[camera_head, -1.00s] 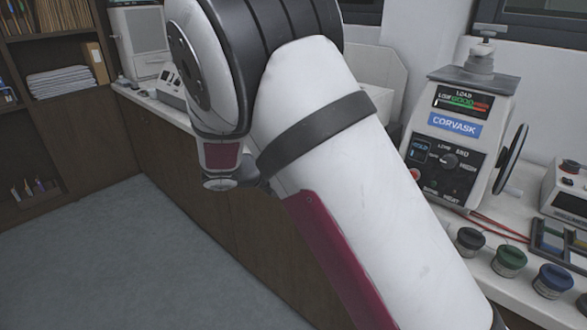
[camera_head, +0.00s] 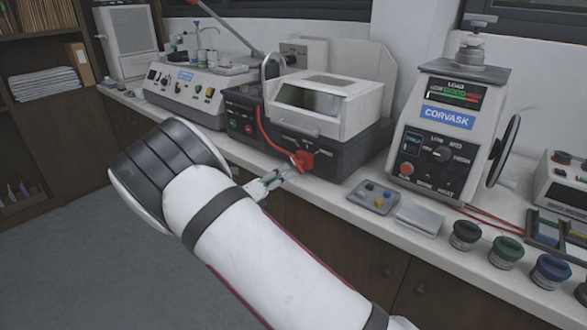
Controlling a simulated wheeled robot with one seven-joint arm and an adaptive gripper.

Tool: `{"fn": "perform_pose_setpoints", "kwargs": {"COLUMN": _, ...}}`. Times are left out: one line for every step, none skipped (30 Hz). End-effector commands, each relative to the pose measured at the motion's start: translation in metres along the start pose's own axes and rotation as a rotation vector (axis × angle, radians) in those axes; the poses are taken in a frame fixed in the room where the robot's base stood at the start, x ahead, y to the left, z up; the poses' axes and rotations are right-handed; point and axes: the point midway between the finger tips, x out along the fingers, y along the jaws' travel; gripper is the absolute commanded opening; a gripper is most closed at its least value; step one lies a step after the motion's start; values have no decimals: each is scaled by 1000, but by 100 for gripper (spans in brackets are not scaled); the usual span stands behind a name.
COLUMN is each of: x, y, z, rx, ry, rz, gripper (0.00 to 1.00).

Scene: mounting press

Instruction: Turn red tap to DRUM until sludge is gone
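The red tap (camera_head: 302,160) sits low on the front of a black machine (camera_head: 347,157) with a white, dark-windowed hood (camera_head: 325,104). A red hose (camera_head: 264,132) curves down the machine's front to the tap. Small markings sit around the tap, too small to read, so I cannot tell which one it points at. My gripper (camera_head: 284,177) is just in front of and slightly below the tap, its fingers pointing at it. I cannot tell whether it touches the tap or how far the fingers are apart. No sludge can be made out.
The mounting press labelled CORVASK (camera_head: 447,130) stands to the right, with a small tray (camera_head: 374,197) before it. Several dark, green and blue jars (camera_head: 507,252) line the counter's front edge. Another grey machine (camera_head: 186,95) stands left. The floor (camera_head: 75,255) at left is clear.

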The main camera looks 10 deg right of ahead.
Motion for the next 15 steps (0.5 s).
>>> {"fn": "perform_pose_setpoints", "kwargs": {"x": 12, "y": 0, "z": -1, "rx": 0, "ry": 2, "rz": -2, "gripper": 35}}
{"fn": "perform_pose_setpoints", "kwargs": {"x": 17, "y": 0, "z": -1, "rx": 1, "ry": 1, "rz": -1, "gripper": 35}}
{"fn": "perform_pose_setpoints", "kwargs": {"x": 24, "y": 0, "z": 0, "rx": 1, "ry": 2, "rz": -1, "gripper": 35}}
{"fn": "perform_pose_setpoints", "kwargs": {"x": 29, "y": 0, "z": -1, "rx": 1, "ry": 2, "rz": -2, "gripper": 35}}
{"fn": "perform_pose_setpoints", "kwargs": {"x": 34, "y": 0, "z": -1, "rx": 1, "ry": 2, "rz": -1, "gripper": 35}}
{"fn": "perform_pose_setpoints", "kwargs": {"x": 40, "y": 0, "z": -1, "rx": 1, "ry": 1, "rz": 0, "gripper": 35}}
{"fn": "perform_pose_setpoints", "kwargs": {"x": 44, "y": 0, "z": 0, "rx": 1, "ry": 1, "rz": 0, "gripper": 35}}
{"fn": "perform_pose_setpoints", "kwargs": {"x": 48, "y": 0, "z": 0, "rx": 2, "ry": 2, "rz": 0, "gripper": 35}}
{"fn": "perform_pose_setpoints", "kwargs": {"x": 52, "y": 0, "z": 0, "rx": 2, "ry": 2, "rz": -1, "gripper": 35}}
{"fn": "perform_pose_setpoints", "kwargs": {"x": 55, "y": 0, "z": 0, "rx": 2, "ry": 1, "rz": -1, "gripper": 35}}
{"fn": "perform_pose_setpoints", "kwargs": {"x": 57, "y": 0, "z": 0, "rx": 2, "ry": 1, "rz": 0, "gripper": 35}}
{"fn": "perform_pose_setpoints", "kwargs": {"x": 60, "y": 0, "z": 0, "rx": 2, "ry": 1, "rz": 1, "gripper": 35}}
{"fn": "perform_pose_setpoints", "kwargs": {"x": 61, "y": 0, "z": 0, "rx": 1, "ry": 1, "rz": 1, "gripper": 35}}
{"fn": "perform_pose_setpoints", "kwargs": {"x": 63, "y": 0, "z": 0, "rx": 1, "ry": 0, "rz": 1, "gripper": 35}}
{"fn": "perform_pose_setpoints", "kwargs": {"x": 64, "y": 0, "z": 0, "rx": 1, "ry": 0, "rz": 1, "gripper": 35}}
